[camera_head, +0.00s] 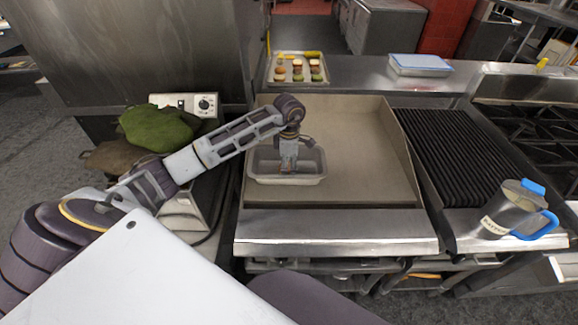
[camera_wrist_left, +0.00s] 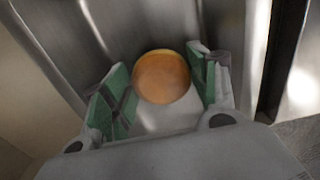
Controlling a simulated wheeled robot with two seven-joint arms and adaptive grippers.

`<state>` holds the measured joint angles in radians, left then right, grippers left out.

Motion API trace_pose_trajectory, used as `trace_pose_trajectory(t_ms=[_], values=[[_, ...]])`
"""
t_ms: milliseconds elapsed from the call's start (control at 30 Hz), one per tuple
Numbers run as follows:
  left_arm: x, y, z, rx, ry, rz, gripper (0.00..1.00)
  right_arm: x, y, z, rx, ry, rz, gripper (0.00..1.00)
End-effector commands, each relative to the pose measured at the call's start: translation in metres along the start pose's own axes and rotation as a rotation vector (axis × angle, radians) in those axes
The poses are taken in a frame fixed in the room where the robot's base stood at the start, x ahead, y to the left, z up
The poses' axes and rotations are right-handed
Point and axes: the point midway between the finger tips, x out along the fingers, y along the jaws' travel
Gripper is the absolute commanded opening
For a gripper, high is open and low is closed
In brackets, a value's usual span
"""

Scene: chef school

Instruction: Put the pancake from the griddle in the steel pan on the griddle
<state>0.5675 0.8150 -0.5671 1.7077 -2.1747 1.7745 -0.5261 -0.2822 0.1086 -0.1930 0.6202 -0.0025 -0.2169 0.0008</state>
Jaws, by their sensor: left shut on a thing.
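The steel pan (camera_head: 262,180), a shallow rectangular tray, stands on the left part of the griddle (camera_head: 350,150). My left gripper (camera_head: 288,166) reaches down into or just over the pan, fingers pointing down. In the left wrist view the round golden-brown pancake (camera_wrist_left: 162,77) lies between the green-padded fingers of my left gripper (camera_wrist_left: 164,85), which is shut on it. Grey metal surfaces show behind the pancake. In the head view the gripper hides the pancake. Whether the pancake touches the pan floor I cannot tell. My right gripper is not in view.
A tray of food (camera_head: 297,70) and a blue-lidded container (camera_head: 420,65) stand on the shelf behind. A ribbed grill (camera_head: 460,155) with a blue-handled pitcher (camera_head: 515,208) adjoins the griddle on the right. Green cloth (camera_head: 158,127) lies at left. The griddle's right part is clear.

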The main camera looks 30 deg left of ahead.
Motion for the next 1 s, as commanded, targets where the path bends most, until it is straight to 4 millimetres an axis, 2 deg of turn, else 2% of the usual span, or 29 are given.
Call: trace_pose_trajectory(t_ms=[100,333,567,600,633,1000], values=[[0.006,0.0,0.0,0.001,-0.001,-0.001,0.38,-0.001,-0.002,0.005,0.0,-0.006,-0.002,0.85],[0.006,0.0,0.0,0.001,-0.001,0.0,0.38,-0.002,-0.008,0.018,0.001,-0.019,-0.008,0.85],[0.009,0.0,0.0,0.001,-0.001,0.001,0.38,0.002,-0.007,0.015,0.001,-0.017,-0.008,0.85],[0.009,0.0,0.0,0.001,-0.001,0.0,0.63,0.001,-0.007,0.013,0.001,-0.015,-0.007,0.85],[0.009,0.0,0.0,0.001,-0.001,0.0,0.67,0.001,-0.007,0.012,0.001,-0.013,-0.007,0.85],[0.009,0.0,0.0,0.001,-0.001,0.0,0.69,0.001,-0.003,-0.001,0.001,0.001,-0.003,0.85]])
